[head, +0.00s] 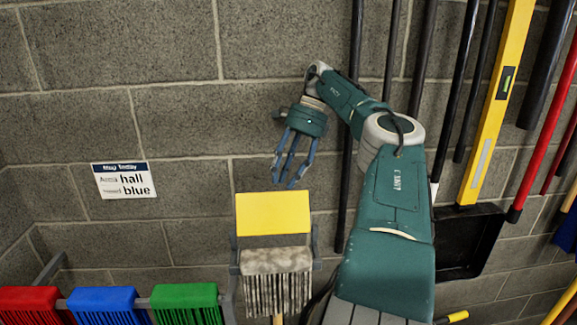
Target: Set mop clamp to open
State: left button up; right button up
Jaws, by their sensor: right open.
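My right gripper (287,182) is open and empty. Its blue fingers point down, a little above the top edge of a yellow plate in the picture. The yellow plate (273,212) is flat and faces me. A grey mop head (277,262) with hanging strands is directly below it. Grey brackets (316,245) stand at both sides of the plate and mop head; this looks like the mop clamp, but I cannot tell its setting. A wooden handle (278,320) shows under the strands. My left gripper is not in view.
Red (30,299), blue (103,298) and green (185,296) fringed heads hang in a row at lower left. Several poles, a yellow level (492,110) and a black dustpan (468,240) are at right.

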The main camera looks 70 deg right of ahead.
jog(key=shift+v, duration=1.5)
jog(key=shift+w, duration=0.1)
